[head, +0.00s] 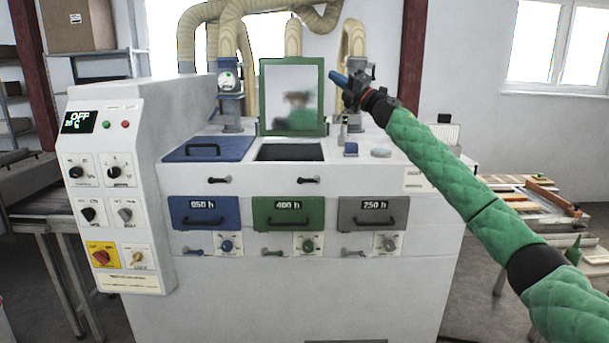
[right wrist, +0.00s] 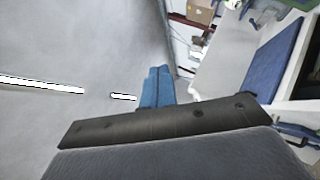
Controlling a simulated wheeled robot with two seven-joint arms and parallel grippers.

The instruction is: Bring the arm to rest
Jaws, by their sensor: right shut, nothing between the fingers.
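My right arm, in a green quilted sleeve, reaches in from the lower right of the head view. My right gripper (head: 340,79) is raised above the white machine, just right of the upright green lid (head: 321,130). Its blue fingertips are together and empty; they also show in the right wrist view (right wrist: 157,87). The green lid stands open with a pale, blurry reflective panel, behind a dark rectangular opening (head: 290,152). My left gripper is not in view.
The white machine (head: 330,290) has a control panel (head: 110,200) at left and blue (head: 204,212), green (head: 288,214) and grey (head: 373,213) drawer fronts. A blue lid (head: 206,147) lies closed. Hoses (head: 292,40) hang behind. A table with wooden pieces (head: 530,195) stands at right.

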